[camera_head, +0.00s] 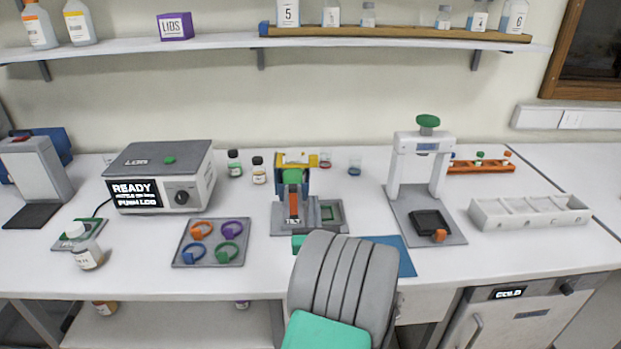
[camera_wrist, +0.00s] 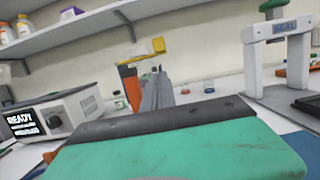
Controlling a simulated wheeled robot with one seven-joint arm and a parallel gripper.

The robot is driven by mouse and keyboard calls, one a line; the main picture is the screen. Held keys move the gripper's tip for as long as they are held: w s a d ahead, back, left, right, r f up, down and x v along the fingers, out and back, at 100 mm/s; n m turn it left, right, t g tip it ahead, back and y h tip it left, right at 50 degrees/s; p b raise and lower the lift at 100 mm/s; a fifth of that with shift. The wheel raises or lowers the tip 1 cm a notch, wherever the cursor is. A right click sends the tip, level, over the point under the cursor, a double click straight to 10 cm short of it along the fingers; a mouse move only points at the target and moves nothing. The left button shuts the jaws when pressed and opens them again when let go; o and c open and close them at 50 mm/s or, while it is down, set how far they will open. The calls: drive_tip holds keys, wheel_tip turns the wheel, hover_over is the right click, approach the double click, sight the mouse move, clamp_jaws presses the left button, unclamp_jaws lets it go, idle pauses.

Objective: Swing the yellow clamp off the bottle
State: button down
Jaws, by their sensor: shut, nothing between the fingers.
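The yellow clamp (camera_head: 296,160) sits at the top of a small upright device in the middle of the bench. In the wrist view the yellow clamp (camera_wrist: 146,50) reaches out sideways above an orange part. A green and orange part shows beneath the clamp in the head view. I cannot clearly make out a bottle under the clamp. My gripper (camera_wrist: 157,88) is shut and empty, its grey fingers pointing toward the device. The clamp appears beyond the fingertips; I cannot tell whether they touch. My arm hides part of the bench in front of the device.
A grey box reading READY (camera_head: 160,177) and a tray of coloured rings (camera_head: 211,262) stand to the left. Two small bottles stand behind the tray. A white press frame (camera_head: 396,165) and a white compartment rack (camera_head: 530,213) stand to the right. A shelf (camera_head: 225,41) runs above.

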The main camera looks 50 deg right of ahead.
drive_tip(key=p+x, duration=0.5)
drive_tip(key=x, duration=0.4)
drive_tip(key=shift+w+d+r+p, duration=0.15)
drive_tip(key=shift+w+d+p, duration=0.05)
drive_tip(key=shift+d+p, duration=0.1)
drive_tip(key=shift+s+r, duration=0.1)
